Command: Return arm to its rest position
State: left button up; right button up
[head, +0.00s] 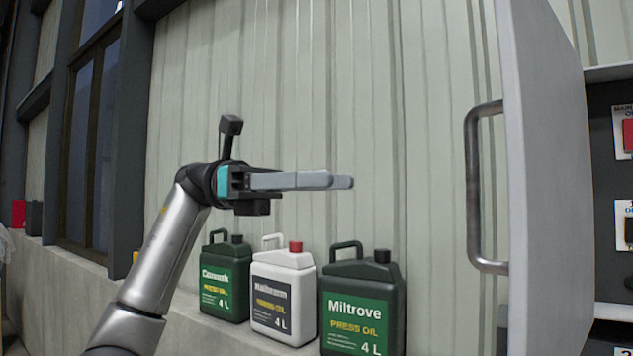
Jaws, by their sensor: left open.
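My left arm rises from the bottom left of the head view. Its left gripper (345,181) points to the right, level, above the row of oil cans and in front of the ribbed wall. The two grey fingers overlap from this side, so the gap between them is mostly hidden; nothing shows held in them. The gripper is apart from the cans and from the door handle. My right gripper is not in view.
Below the gripper, a dark green can (225,280), a white can (284,297) and a Miltrove can (362,305) stand on a ledge. At right, an open grey door (548,180) with a bar handle (474,190) stands beside a cabinet with switches (627,135).

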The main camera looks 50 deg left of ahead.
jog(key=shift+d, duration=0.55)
